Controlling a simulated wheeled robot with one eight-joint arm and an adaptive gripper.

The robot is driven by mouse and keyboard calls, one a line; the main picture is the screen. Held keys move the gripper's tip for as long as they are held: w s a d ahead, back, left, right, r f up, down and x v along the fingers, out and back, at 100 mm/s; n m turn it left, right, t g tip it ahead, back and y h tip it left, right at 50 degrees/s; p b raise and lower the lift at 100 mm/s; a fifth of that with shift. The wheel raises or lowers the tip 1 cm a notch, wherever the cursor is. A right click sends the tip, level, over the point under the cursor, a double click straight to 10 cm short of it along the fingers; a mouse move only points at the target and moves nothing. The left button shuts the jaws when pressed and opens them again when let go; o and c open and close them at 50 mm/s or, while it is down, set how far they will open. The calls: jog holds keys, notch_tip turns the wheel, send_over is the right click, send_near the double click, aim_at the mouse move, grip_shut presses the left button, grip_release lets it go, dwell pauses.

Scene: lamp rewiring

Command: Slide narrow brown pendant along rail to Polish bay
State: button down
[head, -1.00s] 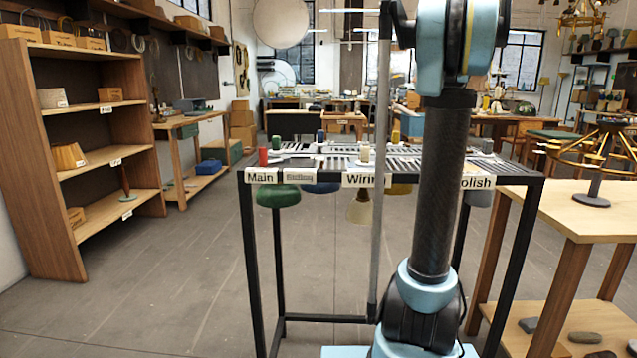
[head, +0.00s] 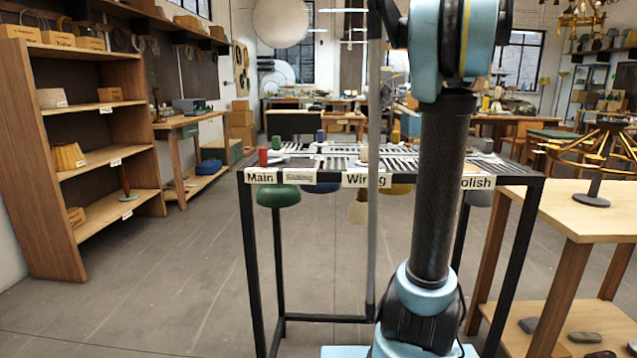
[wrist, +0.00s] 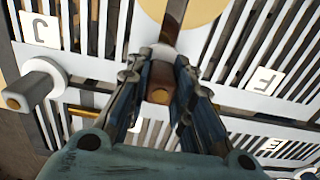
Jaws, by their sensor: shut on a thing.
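In the wrist view my gripper (wrist: 156,76) is shut on a small brown block-like piece (wrist: 161,82), which sits between its fingers over the slatted rail top. I take this piece for the grip of the narrow brown pendant; its shade is not clearly seen. In the head view the slatted rail rack (head: 300,177) stands in front of me. The "Polish" label (head: 478,183) is at its right end, partly behind my arm. My gripper is not visible in the head view.
A green shade (head: 278,195) hangs near "Main", with a blue one (head: 321,188) beside it. A yellow shade (head: 399,189) and a grey one (head: 480,198) hang to the right.

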jog(key=s, duration=0.9)
jog(key=shift+s+a+f, duration=0.15)
jog(key=shift+s+a, duration=0.05)
jog(key=shift+s, duration=0.1)
jog(key=c, duration=1.3)
grip_release()
jog(key=shift+w, duration=0.1)
